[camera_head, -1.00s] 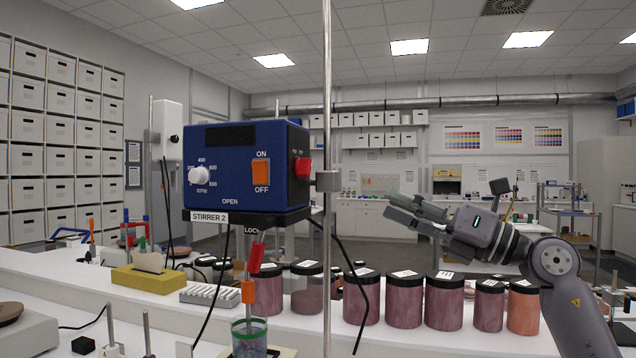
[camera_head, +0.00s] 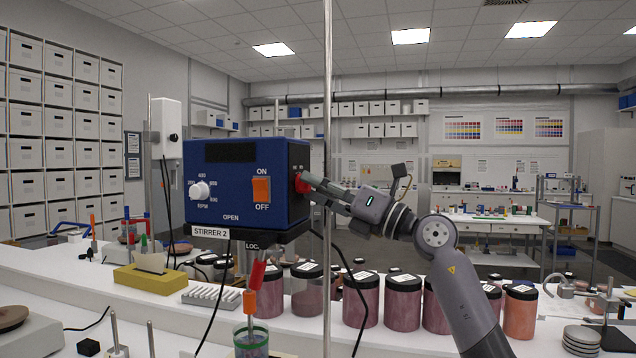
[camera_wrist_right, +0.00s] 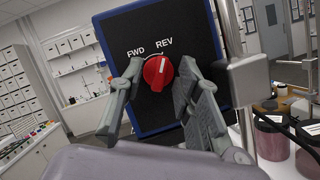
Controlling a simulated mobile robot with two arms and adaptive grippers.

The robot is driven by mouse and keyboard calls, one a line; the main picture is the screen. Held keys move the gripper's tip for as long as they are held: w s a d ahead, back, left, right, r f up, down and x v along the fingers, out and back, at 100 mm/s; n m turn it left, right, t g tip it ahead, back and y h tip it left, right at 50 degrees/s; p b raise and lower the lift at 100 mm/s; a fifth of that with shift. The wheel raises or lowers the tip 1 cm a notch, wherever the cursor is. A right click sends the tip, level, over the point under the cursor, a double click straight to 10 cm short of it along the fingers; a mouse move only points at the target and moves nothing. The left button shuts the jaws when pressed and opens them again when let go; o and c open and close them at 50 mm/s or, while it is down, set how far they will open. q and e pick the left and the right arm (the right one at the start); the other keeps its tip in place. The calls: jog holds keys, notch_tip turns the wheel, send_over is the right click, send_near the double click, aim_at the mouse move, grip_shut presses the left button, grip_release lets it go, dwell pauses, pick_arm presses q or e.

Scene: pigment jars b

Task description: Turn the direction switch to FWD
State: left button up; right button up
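The blue stirrer box (camera_head: 225,190), labelled STIRRER 2, stands left of centre in the head view. The red direction switch (camera_head: 301,183) is on its right side face. In the right wrist view the switch (camera_wrist_right: 158,73) sits on a dark panel, under the words FWD and REV. Its white pointer mark leans up toward REV. My right gripper (camera_head: 312,185) is at the switch. In the wrist view its fingers (camera_wrist_right: 161,76) are apart, one on each side of the knob; firm contact cannot be told. My left gripper is not in view.
A metal rod (camera_head: 327,120) rises beside the box's right side, with a clamp (camera_wrist_right: 247,78) close to my right finger. Several lidded pigment jars (camera_head: 403,302) line the bench below my arm. Black cables hang under the box. An orange rocker switch (camera_head: 261,189) is on the front face.

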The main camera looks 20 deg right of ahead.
grip_shut()
dwell(0.4)
